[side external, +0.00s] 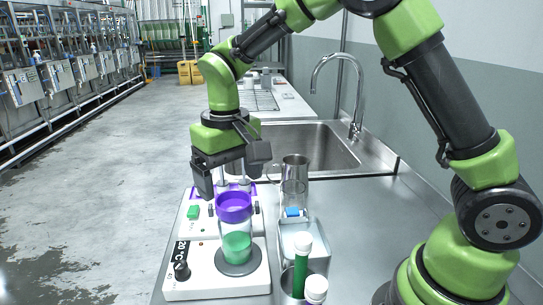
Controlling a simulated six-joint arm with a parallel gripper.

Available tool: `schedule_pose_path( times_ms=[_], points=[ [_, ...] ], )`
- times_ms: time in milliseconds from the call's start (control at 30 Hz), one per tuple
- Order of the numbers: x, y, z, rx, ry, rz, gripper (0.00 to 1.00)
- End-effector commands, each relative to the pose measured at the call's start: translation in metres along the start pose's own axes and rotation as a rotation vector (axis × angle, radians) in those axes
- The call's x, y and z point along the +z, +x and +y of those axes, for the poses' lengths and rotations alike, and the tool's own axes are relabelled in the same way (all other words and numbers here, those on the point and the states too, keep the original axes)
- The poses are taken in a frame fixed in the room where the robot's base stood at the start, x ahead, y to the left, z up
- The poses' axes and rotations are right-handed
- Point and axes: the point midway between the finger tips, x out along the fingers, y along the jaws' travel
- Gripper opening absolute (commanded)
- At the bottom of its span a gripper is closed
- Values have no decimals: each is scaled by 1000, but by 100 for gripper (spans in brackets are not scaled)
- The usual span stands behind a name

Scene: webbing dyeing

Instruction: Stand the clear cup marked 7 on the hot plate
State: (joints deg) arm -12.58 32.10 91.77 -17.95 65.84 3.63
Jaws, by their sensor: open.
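A clear cup (236,224) with a purple band and green contents stands upright on the round grey plate of the white hot plate (202,277) at the front. I cannot read a 7 on it. My gripper (231,174) is open, above and behind this cup, pointing down. Clear walls and a purple rim (245,188) show between and below its fingers, apparently of a second cup farther back. My gripper and the front cup hide much of that one, and I cannot tell whether the fingers touch it.
A white unit with a green button (193,212) stands behind the hot plate. To the right are a steel jug (295,180), a white holder (298,236) with a blue item, and white-capped green tubes (301,265). A sink (300,148) with a tall tap (355,95) lies behind.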

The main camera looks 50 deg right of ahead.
Motion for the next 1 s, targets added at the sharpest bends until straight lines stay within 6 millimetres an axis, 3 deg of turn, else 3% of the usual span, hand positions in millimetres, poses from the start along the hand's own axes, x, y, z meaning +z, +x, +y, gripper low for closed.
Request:
schedule_pose_path(
  times_ms=[133,267,400,600,800,1000],
  points=[
    [2,-8,2,-10,5,13,86],
    [16,-37,12,-54,27,74,86],
    [49,-79,32,-127,69,180,86],
    [109,-115,56,-228,126,351,86],
    [157,-119,71,-299,172,494,86],
    [177,-115,75,-327,189,560,86]
  ],
)
